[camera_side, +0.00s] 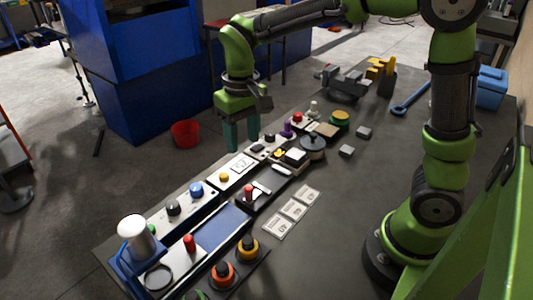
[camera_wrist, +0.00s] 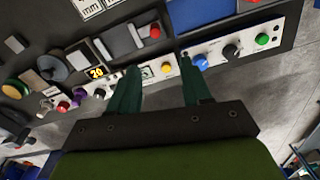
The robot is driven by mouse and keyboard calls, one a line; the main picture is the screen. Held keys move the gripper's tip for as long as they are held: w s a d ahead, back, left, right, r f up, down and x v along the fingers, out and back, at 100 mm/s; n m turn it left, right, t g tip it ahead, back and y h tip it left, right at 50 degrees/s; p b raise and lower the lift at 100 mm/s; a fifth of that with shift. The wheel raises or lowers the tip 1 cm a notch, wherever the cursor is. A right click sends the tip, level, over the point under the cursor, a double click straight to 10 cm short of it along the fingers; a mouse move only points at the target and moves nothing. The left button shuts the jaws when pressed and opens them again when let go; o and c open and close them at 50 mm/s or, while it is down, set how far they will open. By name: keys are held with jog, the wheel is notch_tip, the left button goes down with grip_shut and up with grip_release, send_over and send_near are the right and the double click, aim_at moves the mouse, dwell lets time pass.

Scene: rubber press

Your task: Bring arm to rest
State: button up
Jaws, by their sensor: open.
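My green arm reaches in from the right in the side view. My gripper (camera_side: 240,132) hangs over the back edge of the long control panel, its dark green fingers pointing down. In the wrist view my gripper (camera_wrist: 157,78) shows two fingers spread apart with nothing between them. A white panel section with a yellow button (camera_wrist: 167,68) shows between the fingertips. Whether the fingertips touch the panel cannot be told.
The dark table (camera_side: 335,215) holds a panel with several buttons and knobs, including a blue knob (camera_side: 196,189) and a red-handled lever (camera_side: 248,192). A white cylinder (camera_side: 132,228) stands at the near left end. A blue wrench (camera_side: 410,98) lies at the back. A red bucket (camera_side: 186,133) is on the floor.

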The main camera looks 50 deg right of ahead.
jog(key=s+d+r+m+t+y, duration=0.1)
jog(key=s+d+r+t, duration=0.1)
jog(key=s, duration=0.5)
jog(key=s+d+r+m+t+y, duration=0.1)
jog(key=s+d+r+t, duration=0.2)
jog(key=s+t, duration=0.2)
jog(key=shift+s+r, duration=0.2)
jog(key=shift+s, duration=0.65)
